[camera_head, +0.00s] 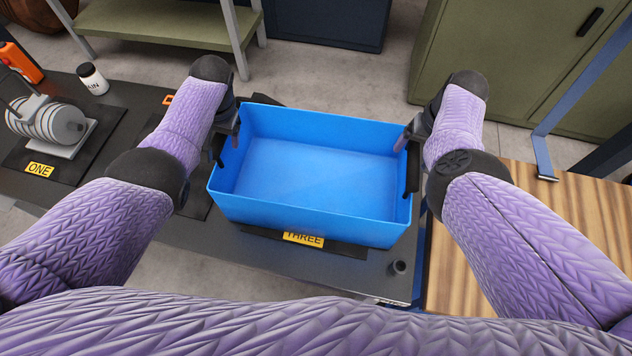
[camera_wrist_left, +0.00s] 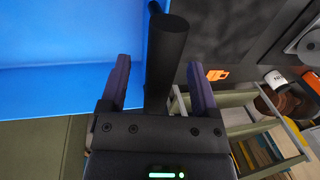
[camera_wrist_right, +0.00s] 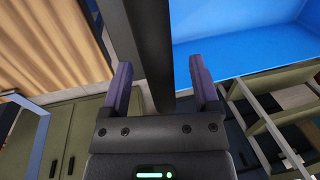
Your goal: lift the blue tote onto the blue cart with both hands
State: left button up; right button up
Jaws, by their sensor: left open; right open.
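The blue tote (camera_head: 310,205) stands upright and empty on the dark table at the spot labelled THREE. It has a black bar handle at each end. My left gripper (camera_head: 222,145) is at the tote's left end; in the left wrist view its open fingers (camera_wrist_left: 160,85) stand on either side of the black handle (camera_wrist_left: 165,50). My right gripper (camera_head: 407,140) is at the right end; in the right wrist view its open fingers (camera_wrist_right: 160,88) stand on either side of the other handle (camera_wrist_right: 153,45). I cannot tell whether any finger touches a handle.
A wooden striped surface (camera_head: 545,240) with a blue upright frame (camera_head: 580,90) lies to the right. On the dark table (camera_head: 205,240) at left are a grey spool-like part (camera_head: 50,122), a white jar (camera_head: 92,79) and an orange item (camera_head: 20,62). Green cabinets (camera_head: 510,60) stand behind.

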pick_arm(q)
jog(key=shift+w+a+f, duration=0.15)
jog(key=shift+f, duration=0.7)
pick_arm(e)
jog(key=shift+w+a+f, duration=0.1)
jog(key=shift+f, duration=0.8)
pick_arm(q)
jog(key=shift+a+f, duration=0.1)
jog(key=shift+f, duration=0.3)
pick_arm(e)
jog(key=shift+a+f, duration=0.15)
jog(key=shift+f, duration=0.2)
pick_arm(q)
jog(key=shift+c, duration=0.4)
pick_arm(e)
jog(key=shift+c, duration=0.4)
pick_arm(q)
grip_shut()
pick_arm(e)
grip_shut()
